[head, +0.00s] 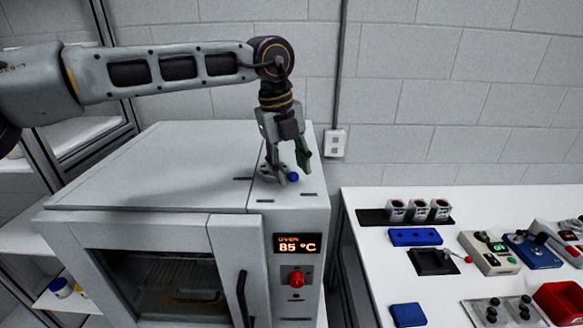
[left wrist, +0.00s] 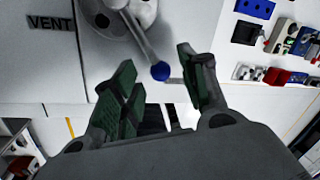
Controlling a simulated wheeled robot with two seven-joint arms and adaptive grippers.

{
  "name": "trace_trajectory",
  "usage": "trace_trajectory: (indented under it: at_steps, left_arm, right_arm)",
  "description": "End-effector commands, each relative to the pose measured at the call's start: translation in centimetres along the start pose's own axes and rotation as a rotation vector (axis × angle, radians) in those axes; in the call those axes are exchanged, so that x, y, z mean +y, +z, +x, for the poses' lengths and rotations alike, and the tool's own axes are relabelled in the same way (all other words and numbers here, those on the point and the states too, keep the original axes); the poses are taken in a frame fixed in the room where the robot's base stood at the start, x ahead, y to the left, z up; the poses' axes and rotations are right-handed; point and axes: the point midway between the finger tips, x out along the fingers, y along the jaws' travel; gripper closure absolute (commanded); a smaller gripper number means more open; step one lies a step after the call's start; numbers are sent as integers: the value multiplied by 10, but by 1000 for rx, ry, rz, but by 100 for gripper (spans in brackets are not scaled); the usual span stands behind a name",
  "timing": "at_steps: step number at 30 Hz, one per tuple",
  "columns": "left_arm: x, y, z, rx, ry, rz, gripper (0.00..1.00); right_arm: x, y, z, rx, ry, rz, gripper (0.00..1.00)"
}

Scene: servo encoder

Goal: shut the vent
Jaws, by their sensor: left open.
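The vent control is a round grey dial (left wrist: 118,18) with a grey lever ending in a blue knob (left wrist: 161,71), beside a dark VENT label (left wrist: 51,23) on top of the oven. In the head view the blue knob (head: 293,177) shows at the oven's top right. My left gripper (head: 289,172) points down over it, open and empty. In the left wrist view the knob appears between the two green fingers, apart from both. In the head view the gripper hides most of the dial. My right gripper is out of view.
The oven (head: 150,222) has a dark handle (head: 242,298), a display reading 85 °C (head: 297,245) and a red knob (head: 297,279). A white table (head: 375,270) with cups, blue blocks and small devices stands to the right. A wall is behind.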

Motion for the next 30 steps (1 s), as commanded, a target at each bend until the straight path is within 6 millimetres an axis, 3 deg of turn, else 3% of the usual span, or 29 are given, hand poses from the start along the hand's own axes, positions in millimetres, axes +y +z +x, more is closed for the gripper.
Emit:
trace_trajectory:
  at_steps: [6,16,26,30]
  left_arm:
    - [0,0,12,0,0,1,57]
    - [0,0,14,0,0,0,58]
    - [0,0,14,0,0,0,100]
    - [0,0,14,0,-1,0,100]
  right_arm:
    - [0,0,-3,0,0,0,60]
    - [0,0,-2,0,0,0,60]
    - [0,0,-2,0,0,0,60]
    - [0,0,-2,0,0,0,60]
